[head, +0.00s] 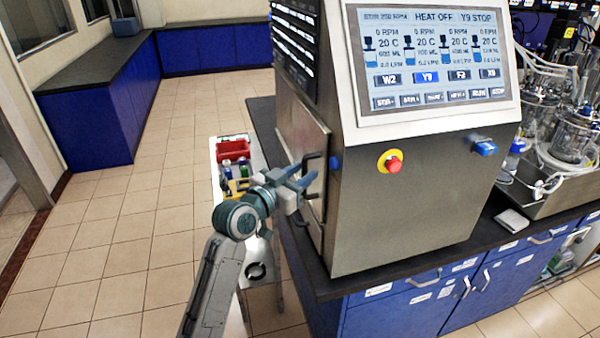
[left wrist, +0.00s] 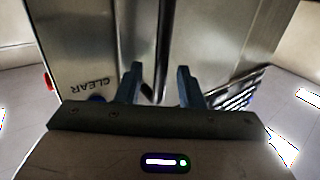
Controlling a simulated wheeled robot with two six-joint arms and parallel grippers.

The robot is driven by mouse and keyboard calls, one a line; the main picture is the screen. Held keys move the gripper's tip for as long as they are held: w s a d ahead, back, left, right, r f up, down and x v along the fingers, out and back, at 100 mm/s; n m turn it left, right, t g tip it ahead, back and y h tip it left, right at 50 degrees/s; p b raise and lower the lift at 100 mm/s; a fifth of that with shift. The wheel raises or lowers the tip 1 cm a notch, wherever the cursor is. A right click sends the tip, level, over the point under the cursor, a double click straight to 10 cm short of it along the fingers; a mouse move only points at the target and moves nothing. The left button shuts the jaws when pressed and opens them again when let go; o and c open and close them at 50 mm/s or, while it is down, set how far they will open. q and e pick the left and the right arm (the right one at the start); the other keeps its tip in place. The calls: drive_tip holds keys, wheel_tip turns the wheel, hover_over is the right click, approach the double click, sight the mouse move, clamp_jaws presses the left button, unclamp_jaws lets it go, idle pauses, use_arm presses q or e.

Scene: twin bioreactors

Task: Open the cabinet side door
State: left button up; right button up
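The steel cabinet (head: 410,195) stands on the dark bench. Its side door (head: 298,130) is a panel on the cabinet's left side and looks closed. A dark handle (head: 312,158) stands out near the door's front edge, partly hidden by my gripper. My left gripper (head: 302,176) is at the handle, its fingers pointing at the door. In the left wrist view the two fingers (left wrist: 160,72) are apart, with a dark upright bar, seemingly the handle (left wrist: 161,50), between them. I cannot tell whether they touch it. My right gripper is not in view.
A red stop button (head: 393,164) and a blue-tipped fitting (head: 485,148) stick out from the cabinet front. A narrow table with a red bin (head: 233,149) and bottles stands left of the bench. Glass vessels (head: 575,135) stand at right. Tiled floor (head: 120,220) at left is clear.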

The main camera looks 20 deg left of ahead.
use_arm(q)
clamp_jaws()
